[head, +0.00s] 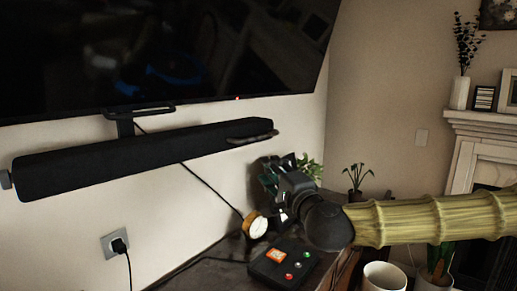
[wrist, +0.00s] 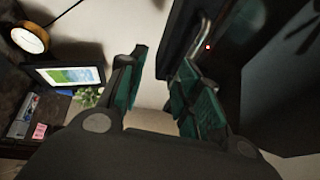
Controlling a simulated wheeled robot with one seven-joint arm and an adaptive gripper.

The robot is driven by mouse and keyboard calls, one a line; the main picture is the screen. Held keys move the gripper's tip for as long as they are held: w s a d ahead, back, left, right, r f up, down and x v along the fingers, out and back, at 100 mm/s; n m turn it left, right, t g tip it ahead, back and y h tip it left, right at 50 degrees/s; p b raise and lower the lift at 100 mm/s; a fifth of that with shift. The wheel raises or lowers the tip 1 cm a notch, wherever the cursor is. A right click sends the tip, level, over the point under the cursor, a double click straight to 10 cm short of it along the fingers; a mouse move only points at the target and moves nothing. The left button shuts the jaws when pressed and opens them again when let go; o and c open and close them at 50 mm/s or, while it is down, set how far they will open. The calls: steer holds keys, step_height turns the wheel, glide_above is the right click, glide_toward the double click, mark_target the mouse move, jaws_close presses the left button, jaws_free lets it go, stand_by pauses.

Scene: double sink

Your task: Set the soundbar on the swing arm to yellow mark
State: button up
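The long black soundbar (head: 130,158) hangs below the TV, its left end lower in the head view. A dark bracket (head: 125,127), seemingly part of the swing arm, shows above it. A grey-brown handle (head: 252,138) is at the soundbar's right end. My gripper (head: 277,172) is below and right of that end, apart from it. In the wrist view my gripper (wrist: 163,82) is open, with green pads and nothing between them. A metallic bar (wrist: 203,38), likely the handle, shows beyond the right finger. I cannot make out a yellow mark.
The TV (head: 160,50) is just above the soundbar. Below my gripper, a gold-rimmed round lamp or clock (head: 256,226) and a black button box (head: 283,263) stand on the dark table. Plants and a picture frame (wrist: 66,76) are close by. A cable runs down the wall.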

glide_toward(261, 137)
steer(key=f, duration=0.1)
steer(key=t, duration=0.1)
steer(key=shift+m, duration=0.4)
steer(key=p+x, duration=0.3)
steer(key=x, duration=0.8)
steer(key=shift+s, duration=0.1)
steer(key=shift+c, duration=0.2)
jaws_close()
steer(key=shift+f, duration=0.1)
